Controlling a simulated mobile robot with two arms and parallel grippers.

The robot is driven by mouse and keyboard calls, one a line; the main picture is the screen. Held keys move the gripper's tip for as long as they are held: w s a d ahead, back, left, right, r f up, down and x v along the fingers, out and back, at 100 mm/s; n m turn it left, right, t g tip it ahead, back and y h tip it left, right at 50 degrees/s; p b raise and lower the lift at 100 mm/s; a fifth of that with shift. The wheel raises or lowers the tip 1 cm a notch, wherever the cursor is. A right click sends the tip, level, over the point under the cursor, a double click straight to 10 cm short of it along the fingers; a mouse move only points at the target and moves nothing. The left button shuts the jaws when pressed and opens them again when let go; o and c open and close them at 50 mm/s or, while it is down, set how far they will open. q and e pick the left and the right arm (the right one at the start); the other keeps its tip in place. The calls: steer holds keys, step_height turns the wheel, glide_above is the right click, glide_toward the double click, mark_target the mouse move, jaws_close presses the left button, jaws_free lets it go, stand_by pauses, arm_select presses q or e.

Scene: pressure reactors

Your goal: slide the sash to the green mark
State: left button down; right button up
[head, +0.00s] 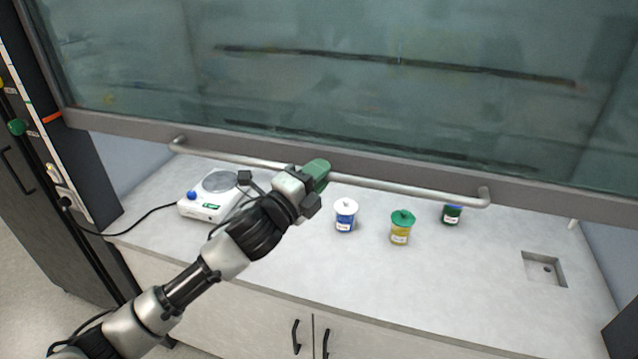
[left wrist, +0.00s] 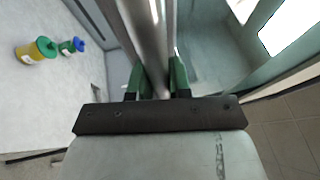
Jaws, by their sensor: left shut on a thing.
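The sash is a large tinted glass pane in a grey frame (head: 330,162), raised above the worktop. A metal handle bar (head: 410,187) runs along its lower edge. My left gripper (head: 317,174) is shut on the bar near its middle; in the left wrist view the bar (left wrist: 152,35) passes between the green fingers (left wrist: 160,80). An orange pointer (head: 52,118) sticks out at the sash's left edge. It lies beside a pale strip on the left post, where a small green mark (head: 28,102) shows slightly higher than the pointer. My right gripper is out of view.
A small sink (head: 543,270) is at right. A green knob (head: 16,127) sits at far left.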

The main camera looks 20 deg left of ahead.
arm_select(q)
step_height(320, 180, up, 6)
steer(key=p, duration=0.3)
steer(key=shift+f, duration=0.25)
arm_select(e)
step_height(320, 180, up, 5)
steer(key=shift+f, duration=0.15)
arm_select(q)
steer(key=c, duration=1.1)
jaws_free()
steer(key=shift+f, duration=0.1)
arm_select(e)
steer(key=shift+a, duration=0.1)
arm_select(q)
steer(key=shift+o, duration=0.2)
steer(key=shift+s, duration=0.1)
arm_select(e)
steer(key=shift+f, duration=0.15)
arm_select(q)
steer(key=shift+s+a+f, duration=0.2)
steer(key=shift+s, duration=0.05)
steer(key=b+v, duration=0.4)
steer(key=v, duration=0.6)
steer(key=shift+r+b, duration=0.25)
steer(key=shift+b, duration=0.1)
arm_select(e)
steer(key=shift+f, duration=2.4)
arm_select(q)
steer(key=shift+f, duration=0.1)
